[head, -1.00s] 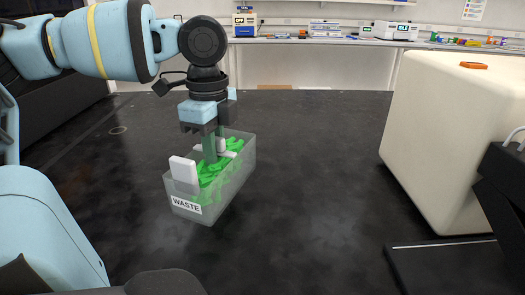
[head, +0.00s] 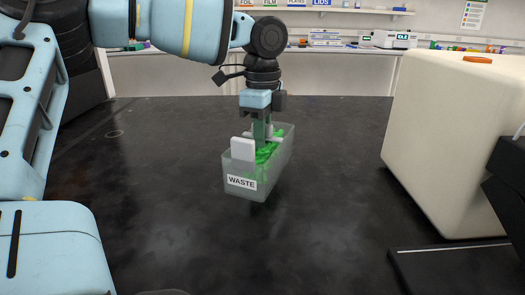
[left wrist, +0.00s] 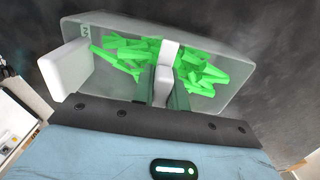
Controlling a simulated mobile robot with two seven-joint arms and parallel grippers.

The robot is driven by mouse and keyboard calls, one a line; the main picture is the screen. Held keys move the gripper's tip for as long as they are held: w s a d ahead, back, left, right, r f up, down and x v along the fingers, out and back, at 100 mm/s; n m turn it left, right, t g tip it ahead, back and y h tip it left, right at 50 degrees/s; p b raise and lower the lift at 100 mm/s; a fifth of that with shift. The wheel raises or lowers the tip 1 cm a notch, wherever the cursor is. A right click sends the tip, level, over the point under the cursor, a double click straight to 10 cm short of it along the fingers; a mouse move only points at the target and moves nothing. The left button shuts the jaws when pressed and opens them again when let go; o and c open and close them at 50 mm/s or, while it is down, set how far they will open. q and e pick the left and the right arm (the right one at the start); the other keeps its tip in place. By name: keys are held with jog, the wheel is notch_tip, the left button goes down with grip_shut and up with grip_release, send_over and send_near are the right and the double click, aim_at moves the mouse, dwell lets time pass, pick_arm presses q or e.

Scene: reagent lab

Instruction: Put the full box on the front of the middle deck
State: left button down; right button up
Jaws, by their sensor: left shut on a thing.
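The full box is a clear grey bin with a "WASTE" label (head: 240,183), filled with green pieces (left wrist: 205,72). A white plate stands up at its labelled end. My left gripper (head: 262,137) points down into the box. In the left wrist view its fingers (left wrist: 163,88) are shut on a white upright grip in the middle of the box (left wrist: 235,98), with green pieces on both sides. The box looks level; I cannot tell whether its base touches the dark surface. I cannot make out a middle deck. My right gripper is not in view.
A large cream block (head: 440,150) with an orange piece on top stands at the right. A dark flat plate (head: 450,270) lies in front of it. The dark surface (head: 320,235) between box and block is clear. A bench with lab items runs along the back.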

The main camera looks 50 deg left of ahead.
pick_arm(q)
jog(key=shift+f+b, duration=0.55)
jog(key=shift+f, duration=1.25)
jog(key=c, duration=1.4)
grip_release()
notch_tip(320, 180, up, 11)
jog(key=p, duration=0.3)
jog(key=shift+f, duration=0.2)
jog(key=shift+r, duration=0.75)
